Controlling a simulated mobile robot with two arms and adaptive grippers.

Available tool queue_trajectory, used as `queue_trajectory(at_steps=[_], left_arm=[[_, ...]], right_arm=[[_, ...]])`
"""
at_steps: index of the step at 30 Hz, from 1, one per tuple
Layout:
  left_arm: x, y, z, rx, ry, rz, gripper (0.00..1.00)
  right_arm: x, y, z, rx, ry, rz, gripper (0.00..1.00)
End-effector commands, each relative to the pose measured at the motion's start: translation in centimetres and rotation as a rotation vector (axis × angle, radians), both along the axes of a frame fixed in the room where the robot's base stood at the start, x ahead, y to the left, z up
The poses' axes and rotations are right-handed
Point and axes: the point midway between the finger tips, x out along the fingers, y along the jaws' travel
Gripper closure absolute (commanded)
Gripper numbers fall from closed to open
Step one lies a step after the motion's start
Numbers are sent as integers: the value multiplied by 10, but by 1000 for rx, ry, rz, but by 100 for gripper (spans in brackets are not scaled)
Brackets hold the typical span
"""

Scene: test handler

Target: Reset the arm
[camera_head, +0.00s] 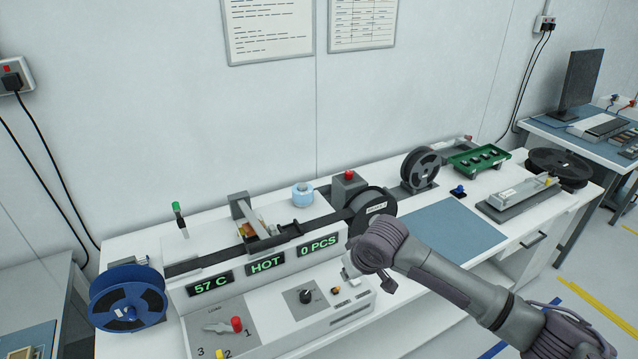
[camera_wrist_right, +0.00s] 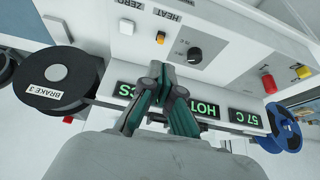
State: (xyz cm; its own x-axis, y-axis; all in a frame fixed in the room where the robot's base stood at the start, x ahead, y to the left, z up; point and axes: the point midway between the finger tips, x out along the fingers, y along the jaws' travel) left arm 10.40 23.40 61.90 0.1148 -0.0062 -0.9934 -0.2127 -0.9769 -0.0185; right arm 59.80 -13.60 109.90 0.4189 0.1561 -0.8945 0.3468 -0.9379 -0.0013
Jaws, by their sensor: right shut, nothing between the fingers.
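My right arm (camera_head: 450,278) comes in from the lower right in the head view. Its right gripper (camera_head: 350,268) is in front of the white test handler (camera_head: 275,335), near the right end of its control panel. In the right wrist view the gripper (camera_wrist_right: 167,72) shows with its fingers together and nothing between them. They lie over the display strip, close below the black knob (camera_wrist_right: 194,55) in that picture. I cannot tell whether the fingertips touch the panel. My left gripper is not in view.
The displays read "57 C", "HOT" and "0 PCS". A blue reel (camera_head: 128,297) is at the handler's left end and a black reel (camera_head: 372,208) at its right. A blue mat (camera_head: 452,232), a green tray (camera_head: 480,160) and a red button (camera_head: 349,175) are further back. The mat is clear.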

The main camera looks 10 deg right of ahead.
Motion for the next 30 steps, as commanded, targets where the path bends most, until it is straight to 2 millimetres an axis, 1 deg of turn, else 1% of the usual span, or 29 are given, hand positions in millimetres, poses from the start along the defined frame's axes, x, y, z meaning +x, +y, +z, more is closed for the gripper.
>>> queue_trajectory(at_steps=[2, 5, 8, 9, 11, 12, 13, 15, 18, 24, 30], left_arm=[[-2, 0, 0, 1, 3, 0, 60], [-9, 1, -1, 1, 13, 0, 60], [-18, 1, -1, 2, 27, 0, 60], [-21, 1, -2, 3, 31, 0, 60], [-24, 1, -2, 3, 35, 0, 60], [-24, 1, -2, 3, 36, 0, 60], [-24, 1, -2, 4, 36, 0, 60], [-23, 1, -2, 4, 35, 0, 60], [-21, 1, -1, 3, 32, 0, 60], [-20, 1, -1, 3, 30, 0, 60], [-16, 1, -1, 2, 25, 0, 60]], right_arm=[[-5, 4, -4, 4, 5, 9, 100], [-26, 20, -16, 21, 15, 46, 100], [-64, 43, -32, 56, 24, 97, 100], [-82, 51, -38, 72, 26, 113, 100], [-109, 59, -43, 95, 25, 126, 100], [-126, 60, -46, 108, 23, 125, 100], [-139, 59, -48, 114, 23, 120, 100], [-167, 53, -52, 122, 23, 96, 100], [-201, 34, -56, 110, 32, 46, 100], [-250, -2, -60, 62, 61, -44, 100], [-290, -36, -61, 2, 100, -120, 100]])
